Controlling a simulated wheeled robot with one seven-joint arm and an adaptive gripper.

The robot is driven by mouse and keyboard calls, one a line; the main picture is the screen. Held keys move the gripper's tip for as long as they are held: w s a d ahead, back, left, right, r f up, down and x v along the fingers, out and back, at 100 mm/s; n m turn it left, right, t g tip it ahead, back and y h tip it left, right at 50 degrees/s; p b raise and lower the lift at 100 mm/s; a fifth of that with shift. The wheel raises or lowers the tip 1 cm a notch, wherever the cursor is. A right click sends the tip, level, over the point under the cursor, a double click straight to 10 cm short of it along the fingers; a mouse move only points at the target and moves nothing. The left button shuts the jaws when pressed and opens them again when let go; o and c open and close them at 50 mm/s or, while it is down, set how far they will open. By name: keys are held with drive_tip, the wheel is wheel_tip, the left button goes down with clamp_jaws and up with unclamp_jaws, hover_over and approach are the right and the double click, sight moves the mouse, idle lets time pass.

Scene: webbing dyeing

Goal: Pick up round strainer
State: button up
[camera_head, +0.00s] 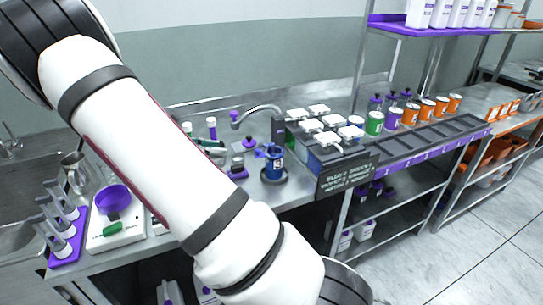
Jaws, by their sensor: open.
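I cannot pick out a round strainer for certain in the head view. A round purple bowl-like thing (113,198) sits on a white scale-like device (112,232) at the left end of the steel bench; whether it has a mesh cannot be seen. My white arm crosses the picture from the upper left to the bottom middle and hides part of the bench. My gripper is outside the picture.
A blue device (272,162) stands mid-bench. A dark sign (346,177) fronts white-lidded containers. Orange and green jars (374,123) line the right side. Floor at right is clear.

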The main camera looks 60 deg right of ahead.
sight(256, 156)
drive_tip(key=x, duration=0.8)
drive_tip(key=shift+d+p, duration=0.1)
drive_tip(key=shift+p, duration=0.3)
drive_tip(key=shift+s+a+p+x, duration=0.1)
drive_tip(key=shift+s+p+x, duration=0.1)
drive_tip(key=shift+x, duration=1.15)
drive_tip(key=shift+s+a+p+x, duration=0.1)
drive_tip(key=shift+a+p+x, duration=0.1)
drive_tip(key=shift+x, duration=1.2)
drive_tip(key=shift+w+f, duration=0.1)
drive_tip(key=shift+f, duration=0.05)
drive_tip(key=shift+c, duration=0.3)
clamp_jaws()
